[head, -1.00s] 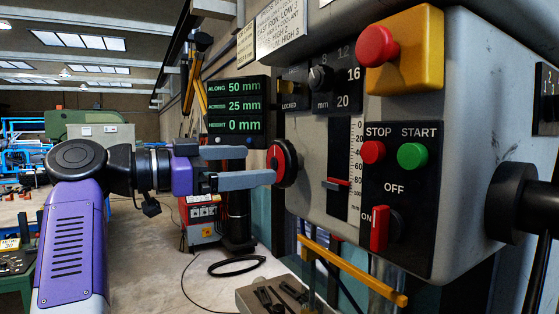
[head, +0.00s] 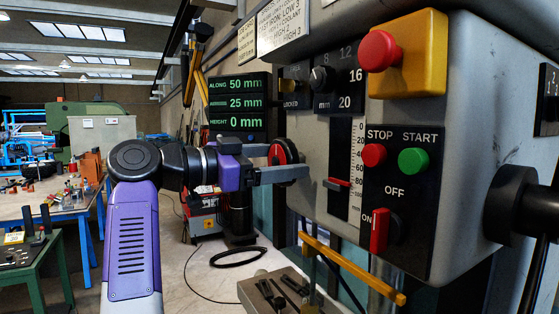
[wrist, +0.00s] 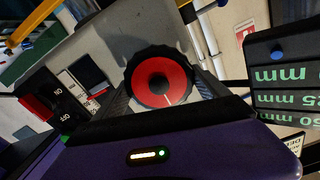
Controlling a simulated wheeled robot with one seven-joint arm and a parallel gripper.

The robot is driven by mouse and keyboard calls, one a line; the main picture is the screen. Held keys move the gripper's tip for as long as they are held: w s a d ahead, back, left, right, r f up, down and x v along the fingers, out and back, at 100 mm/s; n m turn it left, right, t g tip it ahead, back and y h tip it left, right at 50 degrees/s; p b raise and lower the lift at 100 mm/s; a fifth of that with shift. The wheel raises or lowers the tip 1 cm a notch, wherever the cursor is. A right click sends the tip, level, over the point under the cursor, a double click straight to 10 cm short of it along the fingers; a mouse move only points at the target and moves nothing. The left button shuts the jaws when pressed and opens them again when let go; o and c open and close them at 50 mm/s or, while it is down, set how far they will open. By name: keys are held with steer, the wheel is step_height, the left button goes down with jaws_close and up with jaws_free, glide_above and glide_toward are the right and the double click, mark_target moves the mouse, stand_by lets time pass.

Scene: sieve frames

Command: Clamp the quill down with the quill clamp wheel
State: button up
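The quill clamp wheel (head: 279,153) is a black knobbed wheel with a red face, on the left side of the grey machine head. My gripper (head: 288,162) reaches it from the left, with its near grey finger passing in front of the wheel's lower part. In the wrist view the wheel (wrist: 158,80) faces the camera between my two spread fingers, one on each side of its rim. I cannot tell whether either finger touches the rim. The quill itself is not clearly visible.
A display (head: 238,106) reads along 50 mm, across 25 mm, height 0 mm. To the wheel's right are a depth scale with a red pointer (head: 338,184) and a switch panel (head: 400,200). A yellow bar (head: 352,267) juts out below.

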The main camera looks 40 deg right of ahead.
steer(key=c, duration=0.4)
steer(key=shift+m, duration=0.3)
